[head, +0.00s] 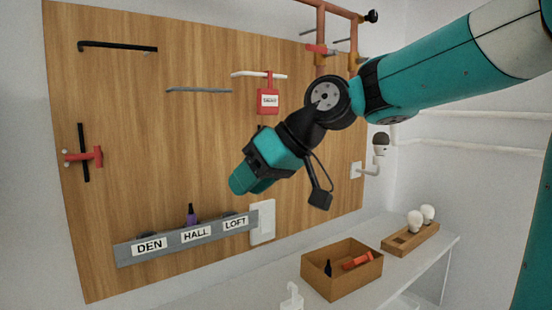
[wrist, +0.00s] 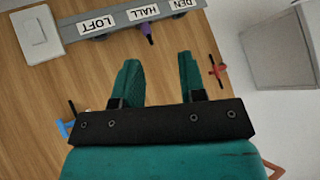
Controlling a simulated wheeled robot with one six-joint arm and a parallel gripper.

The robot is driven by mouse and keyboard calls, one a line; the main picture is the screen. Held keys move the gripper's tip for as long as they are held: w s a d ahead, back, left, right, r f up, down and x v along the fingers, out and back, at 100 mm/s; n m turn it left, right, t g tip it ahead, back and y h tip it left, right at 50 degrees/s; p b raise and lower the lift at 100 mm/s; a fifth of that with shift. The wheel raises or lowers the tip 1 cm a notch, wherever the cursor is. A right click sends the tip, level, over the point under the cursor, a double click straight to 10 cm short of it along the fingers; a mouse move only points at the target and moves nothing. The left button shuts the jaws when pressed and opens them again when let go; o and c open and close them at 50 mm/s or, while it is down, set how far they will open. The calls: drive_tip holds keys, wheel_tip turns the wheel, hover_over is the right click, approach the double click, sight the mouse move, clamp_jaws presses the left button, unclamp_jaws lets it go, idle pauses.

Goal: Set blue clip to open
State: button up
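The blue clip (wrist: 66,128) shows at the lower left of the wrist view, beside a short black bar on the wooden board. Part of it is cut off by my gripper's body, so its setting cannot be told. I do not see it in the head view, where my arm covers part of the board. My gripper (wrist: 158,75) has its two teal fingers apart with nothing between them. In the head view my gripper (head: 243,183) is in front of the board, above the grey label rail (head: 166,247).
A red clip (head: 91,157) sits on a black bar at the board's left. A red tag (head: 268,101) hangs from a white bar. A purple item (head: 192,214) stands at the rail's HALL label. An open brown box (head: 322,284) and a bulb holder (head: 399,242) stand on the white shelf.

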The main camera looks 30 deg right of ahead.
drive_tip(key=w+d+r+m+t+h+b, duration=0.1)
drive_tip(key=d+r+t+h+b, duration=0.3)
drive_tip(key=d, duration=0.6)
drive_tip(key=w+d+r+m+t+y, duration=0.1)
drive_tip(key=d+r+t, duration=0.1)
drive_tip(key=d+r, duration=0.65)
drive_tip(key=d+f+p+x, duration=0.1)
drive_tip(key=d+f+x, duration=0.1)
drive_tip(key=x, duration=1.6)
drive_tip(key=shift+d, duration=0.15)
drive_tip(key=shift+s, duration=0.15)
clamp_jaws()
